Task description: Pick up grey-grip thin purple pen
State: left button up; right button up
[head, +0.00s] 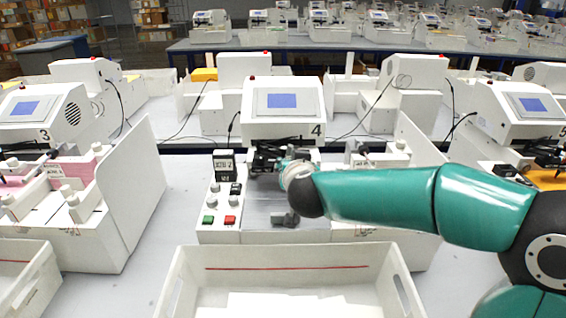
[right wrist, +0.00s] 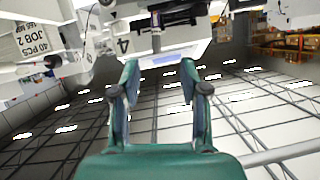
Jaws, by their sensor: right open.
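My right gripper (right wrist: 159,72) is open, with nothing between its two green fingers in the right wrist view. In the head view it is at the front of the plotter marked 4 (head: 281,128), near the black pen carriage (head: 268,158), and my own arm partly covers it. In the right wrist view the black carriage (right wrist: 180,14) is beyond the fingertips. A thin grey stick-like part (right wrist: 156,40) sits there, in line with the gap between the fingers and apart from them. I cannot tell whether it is the grey-grip purple pen. My left gripper is not in view.
A control panel with knobs and green and red buttons (head: 230,220) stands left of the carriage, below a small job display (head: 224,164). A white open bin (head: 185,287) is in front. White side walls flank the plotter, with plotters 3 (head: 45,112) and 5 (head: 530,103) beyond.

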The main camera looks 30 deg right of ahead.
jog(key=shift+s+f+x, duration=0.1)
jog(key=shift+f+x, duration=0.05)
jog(key=shift+x, duration=2.1)
jog(key=shift+s+f+x, duration=0.1)
jog(key=shift+x, duration=2.15)
jog(key=shift+s+f+x, duration=0.1)
jog(key=shift+f+x, duration=0.05)
jog(key=shift+x, duration=2.15)
jog(key=shift+d, duration=0.2)
grip_shut()
